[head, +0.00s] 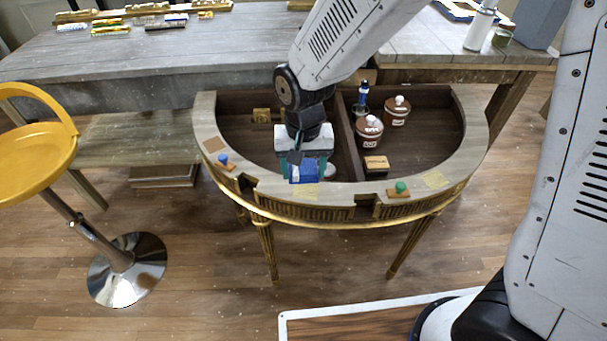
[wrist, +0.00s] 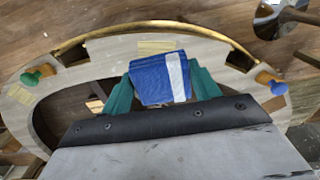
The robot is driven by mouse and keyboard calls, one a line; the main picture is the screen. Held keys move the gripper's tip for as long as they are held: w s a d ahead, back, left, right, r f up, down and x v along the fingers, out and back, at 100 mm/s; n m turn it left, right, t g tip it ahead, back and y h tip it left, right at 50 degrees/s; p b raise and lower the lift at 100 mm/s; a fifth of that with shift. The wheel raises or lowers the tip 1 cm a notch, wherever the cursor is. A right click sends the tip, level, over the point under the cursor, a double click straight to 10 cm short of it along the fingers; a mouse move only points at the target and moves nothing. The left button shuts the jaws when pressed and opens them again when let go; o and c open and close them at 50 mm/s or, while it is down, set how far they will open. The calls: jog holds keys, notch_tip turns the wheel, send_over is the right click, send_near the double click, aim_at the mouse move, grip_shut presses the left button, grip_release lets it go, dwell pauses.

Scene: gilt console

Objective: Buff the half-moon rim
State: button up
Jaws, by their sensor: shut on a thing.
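The half-moon console has a pale grey curved rim (head: 344,190) with a gilt outer edge; the rim also shows in the wrist view (wrist: 105,58). My gripper (head: 304,166) is shut on a folded blue cloth (head: 304,173), which has a white stripe in the wrist view (wrist: 152,82). The cloth is at the front of the rim, left of centre; I cannot tell whether it touches. A yellowish patch (wrist: 155,47) lies on the rim just beyond it. Other patches are a brown one (head: 214,144) at left and a yellow one (head: 434,179) at right.
A blue knob (head: 223,159) and a green knob (head: 401,187) stand on the rim, either side of the cloth. Inside the right compartment are two brown jars (head: 368,133), a blue-handled tool (head: 362,94) and a wooden block (head: 376,164). A yellow stool (head: 38,135) stands left.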

aim_at(303, 168)
jog(key=shift+r, duration=0.3)
jog(key=shift+r, duration=1.45)
